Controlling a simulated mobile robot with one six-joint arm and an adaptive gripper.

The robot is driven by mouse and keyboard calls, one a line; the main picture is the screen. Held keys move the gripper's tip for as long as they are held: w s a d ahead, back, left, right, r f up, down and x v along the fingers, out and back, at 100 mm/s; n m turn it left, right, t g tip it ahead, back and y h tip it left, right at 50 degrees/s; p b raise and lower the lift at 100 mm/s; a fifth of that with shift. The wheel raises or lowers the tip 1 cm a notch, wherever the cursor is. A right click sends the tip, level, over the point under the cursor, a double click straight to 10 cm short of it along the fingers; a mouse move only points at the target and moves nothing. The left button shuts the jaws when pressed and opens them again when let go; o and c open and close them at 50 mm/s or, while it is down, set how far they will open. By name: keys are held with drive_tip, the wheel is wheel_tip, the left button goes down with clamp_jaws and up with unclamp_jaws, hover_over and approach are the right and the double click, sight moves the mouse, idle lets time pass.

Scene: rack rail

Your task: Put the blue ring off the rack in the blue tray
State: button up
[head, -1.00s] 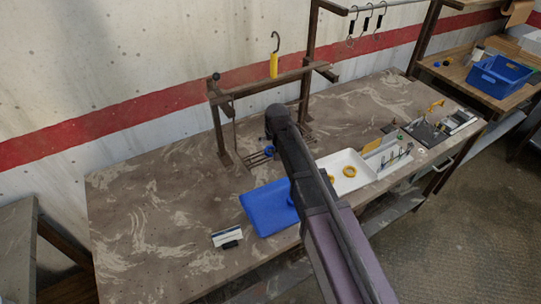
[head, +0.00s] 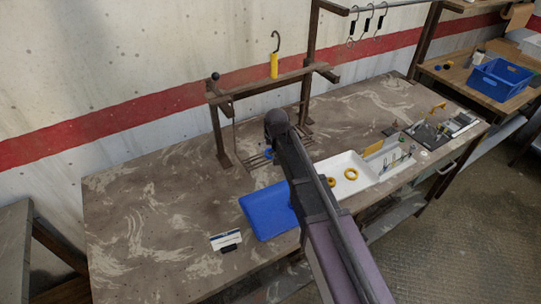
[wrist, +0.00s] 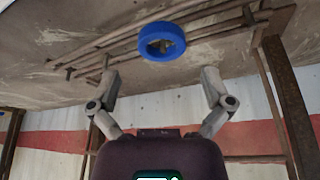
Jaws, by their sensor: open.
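The blue ring (wrist: 162,41) shows in the wrist view against the wire rack (wrist: 120,45), just beyond and roughly between my gripper's fingertips. My gripper (wrist: 159,78) is open and empty, its fingers spread wide on either side. In the head view only a small part of the blue ring (head: 268,155) shows beside my arm, at the wire rack (head: 250,163). My arm hides the gripper there. The blue tray (head: 267,211) lies on the bench in front of the rack, partly behind my arm.
A white tray (head: 340,160) with yellow rings stands right of my arm. A wooden frame (head: 262,84) with a yellow-handled hook (head: 274,65) rises above the rack. The bench's left side is clear.

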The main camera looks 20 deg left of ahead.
sight(271, 153)
drive_tip(key=shift+b+x, duration=1.6)
drive_tip(key=shift+x, duration=0.45)
drive_tip(key=shift+a, duration=0.1)
drive_tip(key=shift+r, duration=0.1)
drive_tip(key=c, duration=1.1)
drive_tip(key=shift+r, duration=0.15)
drive_tip(key=s+d+r+p, duration=0.1)
drive_tip(key=s+d, duration=0.2)
drive_tip(key=d, duration=0.1)
drive_tip(key=s+d+r+p, duration=0.2)
drive_tip(key=s+d, duration=0.2)
drive_tip(key=s+d+r+p, duration=0.1)
drive_tip(key=s+d+p, duration=0.1)
drive_tip(key=s+d, duration=0.1)
drive_tip(key=shift+s+d+r, duration=0.2)
drive_tip(key=shift+d+r, duration=0.15)
drive_tip(key=shift+d, duration=0.25)
